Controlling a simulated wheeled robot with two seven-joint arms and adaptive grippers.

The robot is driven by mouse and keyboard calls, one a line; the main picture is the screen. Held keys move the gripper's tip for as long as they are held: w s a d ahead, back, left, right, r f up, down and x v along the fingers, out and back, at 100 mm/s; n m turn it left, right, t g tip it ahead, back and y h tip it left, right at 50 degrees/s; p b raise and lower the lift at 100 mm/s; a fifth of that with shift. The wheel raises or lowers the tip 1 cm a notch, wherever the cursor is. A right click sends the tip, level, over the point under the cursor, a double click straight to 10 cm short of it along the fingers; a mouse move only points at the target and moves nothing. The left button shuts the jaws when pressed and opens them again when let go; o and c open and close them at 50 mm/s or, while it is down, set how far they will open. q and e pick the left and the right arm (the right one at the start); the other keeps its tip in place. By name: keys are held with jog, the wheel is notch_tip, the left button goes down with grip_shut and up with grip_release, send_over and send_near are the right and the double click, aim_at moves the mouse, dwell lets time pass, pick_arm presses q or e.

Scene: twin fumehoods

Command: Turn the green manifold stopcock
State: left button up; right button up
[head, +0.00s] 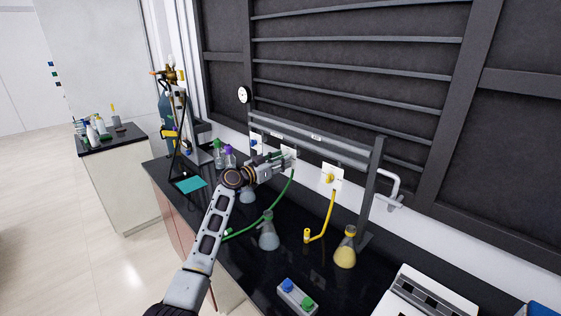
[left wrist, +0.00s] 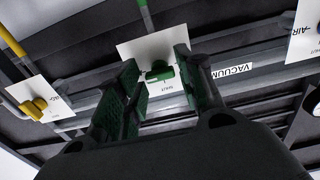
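The green manifold stopcock (left wrist: 159,71) sits on a white label plate (left wrist: 135,52) fixed to the manifold rail. In the left wrist view it shows between the two fingers of my left gripper (left wrist: 155,88), which is open. The fingers stand to either side of the green handle, and I cannot tell whether they touch it. In the head view my left gripper (head: 282,162) reaches the plate (head: 290,153) from the left and mostly hides the stopcock. A green hose (head: 268,214) hangs below it. My right gripper is not in view.
A yellow stopcock (head: 329,178) with a yellow hose (head: 326,222) is to the right; a blue stopcock (head: 254,142) is to the left. Flasks (head: 269,232) (head: 345,248) and a small block with blue and green tops (head: 297,297) stand on the black bench below.

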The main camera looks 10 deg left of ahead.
pick_arm(q)
jog(key=c, duration=0.6)
jog(key=shift+o, duration=0.2)
jog(key=shift+n, duration=0.3)
jog(key=shift+n+p, duration=1.95)
jog(key=shift+n, duration=6.55)
